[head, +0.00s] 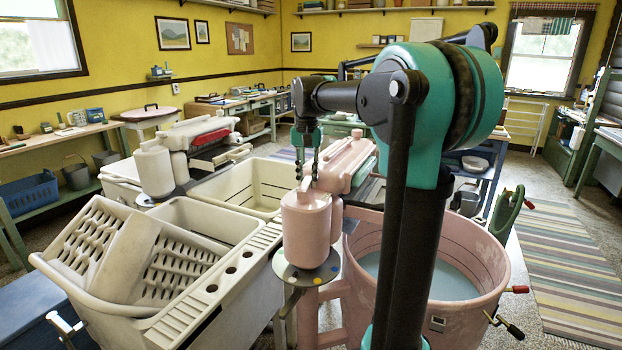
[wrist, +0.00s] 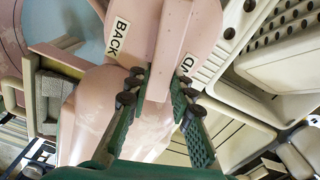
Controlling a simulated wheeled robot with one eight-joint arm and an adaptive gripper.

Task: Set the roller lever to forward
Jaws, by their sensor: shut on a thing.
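The pink wringer head (head: 305,222) stands upright on a round grey plate (head: 297,277) beside the pink washer tub (head: 478,250). The roller lever is a pale pink bar on its top; it shows small in the head view (head: 306,184) and larger in the wrist view (wrist: 172,42). My gripper (head: 310,172) points down from above, its fingers on either side of the lever and shut on it. In the wrist view my gripper (wrist: 160,77) lies between a BACK label (wrist: 120,38) and a second label (wrist: 187,66). Only a final D of the second label shows. The lever stands between the labels.
A cream washer with a slotted basket (head: 180,260) stands close on the left, and another cream wringer (head: 155,168) is behind it. Open floor with a striped rug (head: 575,270) lies at right.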

